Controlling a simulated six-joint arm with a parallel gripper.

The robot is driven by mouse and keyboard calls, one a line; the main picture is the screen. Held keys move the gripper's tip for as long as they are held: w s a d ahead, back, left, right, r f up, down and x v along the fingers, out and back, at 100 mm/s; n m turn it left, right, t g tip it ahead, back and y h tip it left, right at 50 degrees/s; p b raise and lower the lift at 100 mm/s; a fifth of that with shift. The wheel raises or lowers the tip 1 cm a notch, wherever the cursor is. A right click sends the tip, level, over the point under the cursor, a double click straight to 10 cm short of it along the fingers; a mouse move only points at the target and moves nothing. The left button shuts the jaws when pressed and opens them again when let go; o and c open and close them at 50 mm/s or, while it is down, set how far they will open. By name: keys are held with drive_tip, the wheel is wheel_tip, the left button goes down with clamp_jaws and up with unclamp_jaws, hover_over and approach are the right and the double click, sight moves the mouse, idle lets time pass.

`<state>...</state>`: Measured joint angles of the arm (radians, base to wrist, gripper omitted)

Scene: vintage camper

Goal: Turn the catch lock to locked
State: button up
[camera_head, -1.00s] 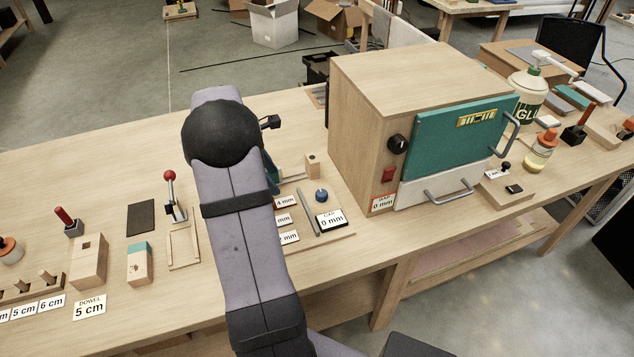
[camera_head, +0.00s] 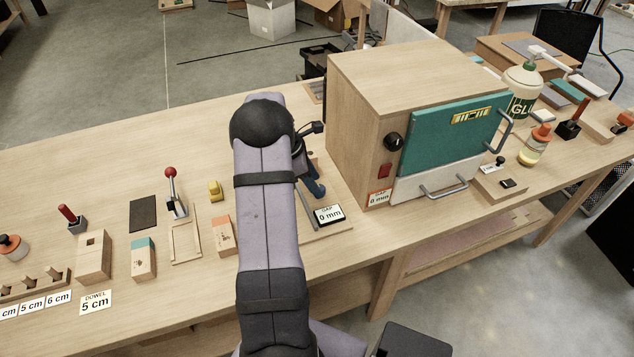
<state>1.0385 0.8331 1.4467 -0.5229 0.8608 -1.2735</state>
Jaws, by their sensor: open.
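I cannot tell for sure which part is the catch lock. A small wooden block (camera_head: 500,183) with a black knob (camera_head: 500,161) and a white label stands right of the cabinet. The cabinet's teal door (camera_head: 455,138) is shut and carries a brass plate (camera_head: 471,116). My gripper (camera_head: 314,183) is open and points down over the gap board (camera_head: 335,232), left of the cabinet. It is at or very near the blue knob there and largely covers it. My arm hides much of the board; contact cannot be told.
The wooden cabinet (camera_head: 365,125) with a black dial (camera_head: 393,142) and red switch (camera_head: 385,171) stands close right of my gripper. A red-knobbed lever (camera_head: 171,185), a yellow piece (camera_head: 215,190) and wooden blocks lie to the left. A glue bottle (camera_head: 522,90) stands at the right.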

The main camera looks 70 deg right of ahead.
drive_tip(key=shift+x, duration=1.15)
drive_tip(key=shift+c, duration=0.4)
drive_tip(key=c, duration=1)
drive_tip(key=shift+w+m, duration=0.1)
drive_tip(key=shift+m, duration=0.2)
drive_tip(key=m, duration=0.1)
drive_tip(key=m+y+b, duration=0.1)
drive_tip(key=m, duration=0.1)
drive_tip(key=m+g+y, duration=0.1)
drive_tip(key=m, duration=0.1)
drive_tip(key=shift+d+f, duration=0.1)
drive_tip(key=shift+d, duration=0.15)
drive_tip(key=m+y, duration=0.1)
drive_tip(key=m, duration=0.2)
drive_tip(key=m+y+b, duration=0.1)
drive_tip(key=m, duration=0.2)
drive_tip(key=shift+d, duration=0.2)
drive_tip(key=shift+y, duration=0.3)
